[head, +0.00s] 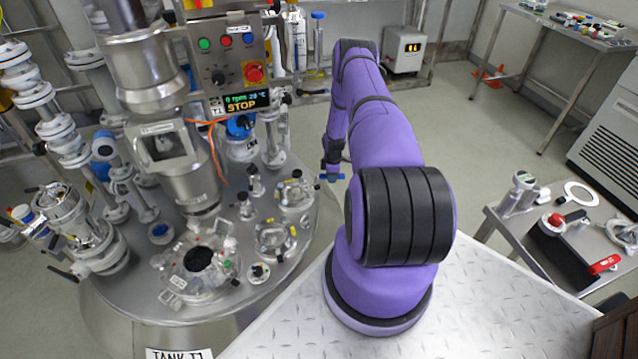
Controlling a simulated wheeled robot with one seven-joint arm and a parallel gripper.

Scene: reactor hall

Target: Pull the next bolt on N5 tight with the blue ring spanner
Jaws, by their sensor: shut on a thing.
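My gripper (331,174) hangs at the end of my purple arm, off the right edge of the tank top, fingers down. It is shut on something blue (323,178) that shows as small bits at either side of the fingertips. This fits the blue ring spanner, but its shape is too small to tell. The steel tank top (130,285) carries several nozzles with bolted flanges, among them a glass-covered one (275,238) and an open one with a dark mouth (201,258). I cannot read which is N5, nor see single bolts clearly. My gripper is apart from all of them.
A control panel (228,62) reading 0 rpm and STOP stands above the tank, beside the central steel drive column (165,150). Pipes and valves crowd the left. A side table (500,225) at right holds a black box, a red-handled tool and a white ring.

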